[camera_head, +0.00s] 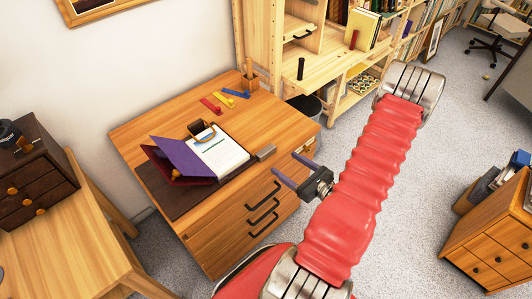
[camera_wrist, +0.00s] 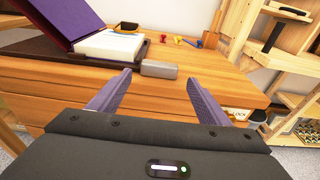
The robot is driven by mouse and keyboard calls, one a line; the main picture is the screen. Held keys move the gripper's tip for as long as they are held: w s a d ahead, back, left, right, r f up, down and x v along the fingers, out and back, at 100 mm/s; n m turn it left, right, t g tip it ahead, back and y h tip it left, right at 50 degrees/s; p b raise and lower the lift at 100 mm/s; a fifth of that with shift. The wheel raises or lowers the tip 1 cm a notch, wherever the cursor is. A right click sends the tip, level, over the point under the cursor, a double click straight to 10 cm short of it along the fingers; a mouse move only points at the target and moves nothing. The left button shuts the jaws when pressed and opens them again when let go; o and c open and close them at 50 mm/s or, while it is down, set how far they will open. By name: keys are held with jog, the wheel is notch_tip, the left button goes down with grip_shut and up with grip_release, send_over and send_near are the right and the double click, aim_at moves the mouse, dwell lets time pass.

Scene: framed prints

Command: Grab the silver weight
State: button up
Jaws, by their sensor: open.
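The silver weight (camera_head: 265,152) is a small grey block on the wooden desk top, near its front edge, at the right of the open purple book. It also shows in the wrist view (camera_wrist: 158,69), beyond and between my fingertips. My gripper (camera_head: 285,170) is open and empty, in front of the desk's front edge. In the wrist view its two purple fingers (camera_wrist: 159,80) point toward the weight, apart from it.
The purple book (camera_head: 200,157) lies open on a dark mat (camera_head: 172,196). Coloured items (camera_head: 223,101) and a wooden cup (camera_head: 250,80) stand behind. Drawers with black handles (camera_head: 263,206) face my gripper. A wooden shelf (camera_head: 300,65) stands behind the desk at right.

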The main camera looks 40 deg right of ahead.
aim_at(268, 152)
jog(key=shift+w+a+f, duration=0.1)
jog(key=shift+w+f, duration=0.1)
jog(key=shift+w, duration=1)
jog(key=shift+w+f, duration=0.15)
jog(key=shift+w, duration=1)
jog(key=shift+w, duration=0.1)
jog(key=shift+w+f, duration=0.2)
jog(key=shift+w, duration=1.05)
jog(key=shift+w+f, duration=0.15)
jog(key=shift+w, duration=1.05)
jog(key=shift+c, duration=0.5)
jog(key=c, duration=0.9)
jog(key=shift+r, duration=0.15)
jog(key=shift+r, duration=4.85)
